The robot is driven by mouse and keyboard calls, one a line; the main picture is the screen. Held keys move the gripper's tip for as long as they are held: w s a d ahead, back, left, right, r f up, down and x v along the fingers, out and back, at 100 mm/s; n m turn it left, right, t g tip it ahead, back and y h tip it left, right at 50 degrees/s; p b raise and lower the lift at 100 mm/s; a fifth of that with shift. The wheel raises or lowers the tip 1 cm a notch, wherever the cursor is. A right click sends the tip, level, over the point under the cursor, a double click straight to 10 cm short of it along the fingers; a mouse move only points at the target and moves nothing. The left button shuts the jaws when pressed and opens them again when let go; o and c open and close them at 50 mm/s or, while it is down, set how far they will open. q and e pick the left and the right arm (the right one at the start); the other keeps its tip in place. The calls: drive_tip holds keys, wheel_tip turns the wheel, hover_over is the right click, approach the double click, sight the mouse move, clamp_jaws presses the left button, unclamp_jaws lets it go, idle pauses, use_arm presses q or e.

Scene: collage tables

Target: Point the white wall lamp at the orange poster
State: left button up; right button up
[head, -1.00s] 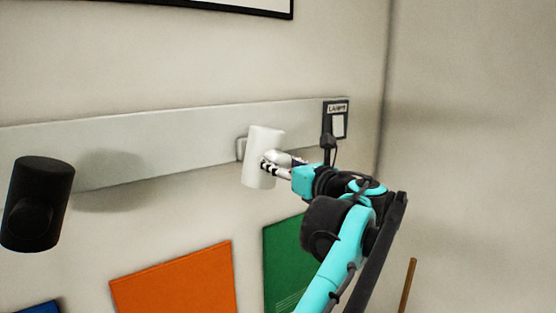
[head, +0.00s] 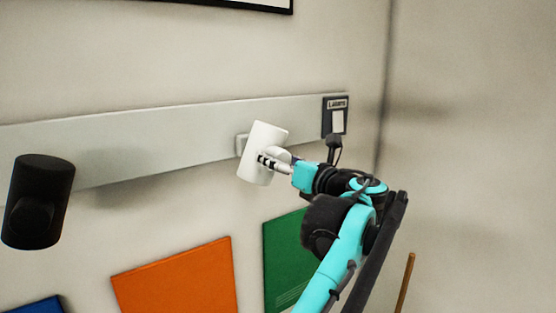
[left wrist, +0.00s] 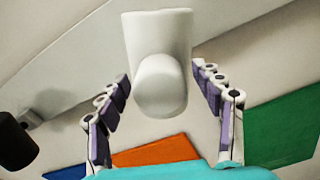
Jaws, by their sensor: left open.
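The white wall lamp (head: 265,137) is a short cylinder on the wall rail. It is tilted, with its lower end swung left, toward the side of the orange poster (head: 178,278), which hangs below and left of it. My left gripper (head: 268,160) is at the lamp's right front side in the head view. In the left wrist view the white lamp (left wrist: 158,30) with its round front knob stands between the two spread fingers, with gaps visible on both sides. The orange poster (left wrist: 155,152) shows low behind the gripper. My right gripper is not in view.
A black wall lamp (head: 38,180) is at the left on the grey rail (head: 165,145). A green poster (head: 285,245) and a blue poster (head: 38,306) flank the orange one. A labelled switch plate (head: 336,118) is at the rail's right end.

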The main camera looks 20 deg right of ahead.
use_arm(q)
drive_tip(key=v, duration=1.1)
drive_tip(key=shift+s+d, duration=0.15)
drive_tip(key=shift+s, duration=0.25)
drive_tip(key=w+a+f+n+g+b, duration=0.1)
drive_tip(key=a+f+n+g+b, duration=0.45)
drive_tip(key=a+f, duration=0.9)
drive_tip(key=w+a+f+n+g+b, duration=0.15)
drive_tip(key=a+f+n+b, duration=0.7)
drive_tip(key=f, duration=0.95)
drive_tip(key=s+a+f+n+g+h+b, duration=0.1)
drive_tip(key=s+a+f+n+b, duration=0.4)
drive_tip(key=f, duration=0.9)
drive_tip(key=s+a+f+n+g+h+b, duration=0.1)
drive_tip(key=s+a+f+n+h+b, duration=0.2)
drive_tip(key=f, duration=1.1)
drive_tip(key=s+a+f+n+h+b, duration=0.2)
drive_tip(key=s+a+f+n+b, duration=0.6)
drive_tip(key=f+n, duration=0.5)
wheel_tip(320, 180, down, 2)
drive_tip(key=s+b, duration=0.2)
drive_tip(key=b, duration=0.1)
drive_tip(key=shift+g, duration=0.4)
drive_tip(key=shift+a, duration=0.15)
